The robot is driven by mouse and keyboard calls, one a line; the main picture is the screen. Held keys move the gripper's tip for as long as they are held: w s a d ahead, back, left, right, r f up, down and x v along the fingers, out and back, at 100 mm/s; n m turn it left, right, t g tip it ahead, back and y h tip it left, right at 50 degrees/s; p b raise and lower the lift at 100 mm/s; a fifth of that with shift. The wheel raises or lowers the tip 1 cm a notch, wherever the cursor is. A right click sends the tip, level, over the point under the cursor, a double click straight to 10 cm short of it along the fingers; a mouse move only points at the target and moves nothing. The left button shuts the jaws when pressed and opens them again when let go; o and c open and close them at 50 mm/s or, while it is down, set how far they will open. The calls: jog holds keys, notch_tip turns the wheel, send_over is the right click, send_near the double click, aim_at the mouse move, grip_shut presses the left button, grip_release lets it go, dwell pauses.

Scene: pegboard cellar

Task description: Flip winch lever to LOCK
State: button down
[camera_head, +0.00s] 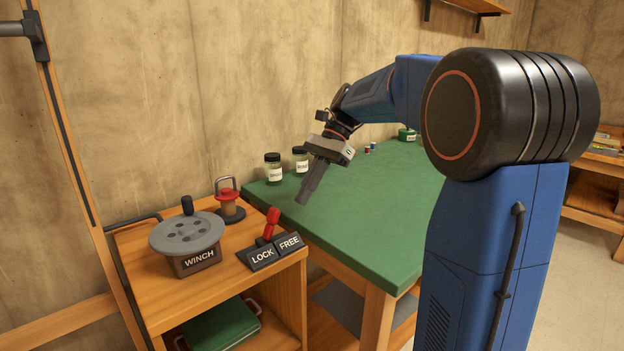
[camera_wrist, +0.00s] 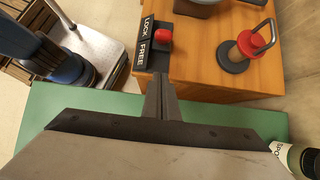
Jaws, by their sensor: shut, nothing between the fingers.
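The winch lever (camera_head: 271,222) has a red handle and stands behind a dark plate (camera_head: 262,257) with LOCK on the left and FREE on the right. In the head view it leans to the right, toward the FREE side. Its red knob also shows in the wrist view (camera_wrist: 164,37), beside the two labels. My gripper (camera_head: 302,199) is shut and empty, pointing down over the near left part of the green table, to the right of the lever and apart from it. In the wrist view the closed fingertips (camera_wrist: 160,77) lie below the knob and the FREE label.
The grey winch drum (camera_head: 187,232) stands left of the lever on the wooden cabinet (camera_head: 215,288). A red-topped padlock-shaped item (camera_head: 229,203) stands behind. Jars (camera_head: 273,168) stand on the green table (camera_head: 370,215) near the wall. Space above the lever looks clear.

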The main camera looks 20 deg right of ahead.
aim_at(271, 224)
jog(key=shift+s+a+f, duration=0.15)
jog(key=shift+s+a, duration=0.15)
jog(key=shift+a, duration=0.6)
jog(key=shift+s+a+f, duration=0.2)
jog(key=shift+s+a, duration=0.1)
jog(key=shift+a, duration=0.6)
jog(key=shift+s+a+f, duration=0.15)
jog(key=shift+s+a, duration=0.15)
jog(key=shift+a, duration=0.6)
